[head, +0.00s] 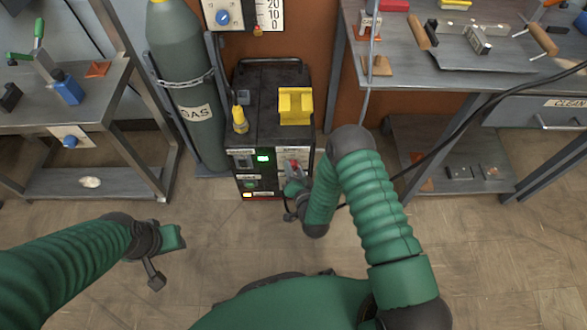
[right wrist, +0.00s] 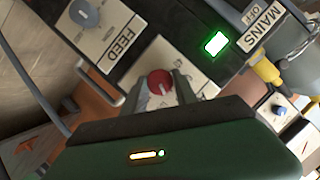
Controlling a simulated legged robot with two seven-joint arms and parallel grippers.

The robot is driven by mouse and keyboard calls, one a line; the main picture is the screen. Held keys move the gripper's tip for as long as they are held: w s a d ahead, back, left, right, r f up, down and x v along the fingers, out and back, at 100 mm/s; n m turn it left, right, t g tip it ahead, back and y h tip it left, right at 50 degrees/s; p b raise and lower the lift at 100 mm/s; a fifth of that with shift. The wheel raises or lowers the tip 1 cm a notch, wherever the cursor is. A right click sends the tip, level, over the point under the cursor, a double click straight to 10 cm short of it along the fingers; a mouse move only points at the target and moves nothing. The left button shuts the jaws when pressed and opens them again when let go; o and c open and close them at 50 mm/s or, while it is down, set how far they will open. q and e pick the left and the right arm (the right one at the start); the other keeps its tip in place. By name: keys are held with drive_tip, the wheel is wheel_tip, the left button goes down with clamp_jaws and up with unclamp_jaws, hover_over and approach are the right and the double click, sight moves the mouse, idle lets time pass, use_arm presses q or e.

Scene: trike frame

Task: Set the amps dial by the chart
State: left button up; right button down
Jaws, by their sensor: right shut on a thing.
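The black welder (head: 268,105) stands on the floor, its front panel towards me. The amps dial is a red knob (head: 294,166) on the right of that panel; its label is mostly covered. In the right wrist view the red knob (right wrist: 160,82) sits on a pale plate, with a white mark on its lower part. My right gripper (right wrist: 163,88) is shut on the knob, one finger on each side. My left gripper (head: 172,238) hangs over bare floor at the left; its fingers cannot be made out. I cannot pick out a chart with certainty.
A grey gas cylinder (head: 188,85) is chained left of the welder. A wall panel with a number scale (head: 269,14) is above. A lit green MAINS lamp (right wrist: 215,43) and a grey FEED knob (right wrist: 84,13) flank the dial. A dark cable (head: 455,135) crosses at right.

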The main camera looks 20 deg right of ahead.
drive_tip(key=m, duration=0.2)
drive_tip(key=t+y, duration=0.1)
drive_tip(key=shift+s+d+f+m, duration=0.15)
drive_tip(key=shift+d+f+m, duration=0.1)
drive_tip(key=shift+m, duration=0.15)
drive_tip(key=shift+f+m+t+y+b, duration=0.1)
drive_tip(key=shift+m+t+y+b, duration=0.15)
drive_tip(key=shift+m+t+b, duration=0.7)
drive_tip(key=shift+f+m+t+y+b, duration=0.1)
drive_tip(key=shift+m+y+b, duration=0.25)
drive_tip(key=shift+m, duration=1.3)
drive_tip(key=shift+f+m+t+y+b, duration=0.15)
drive_tip(key=shift+m+t+b, duration=0.4)
drive_tip(key=shift+m, duration=0.75)
drive_tip(key=c, duration=1.1)
unclamp_jaws()
drive_tip(key=shift+c, duration=0.2)
drive_tip(key=shift+o, duration=0.9)
drive_tip(key=shift+r, duration=0.15)
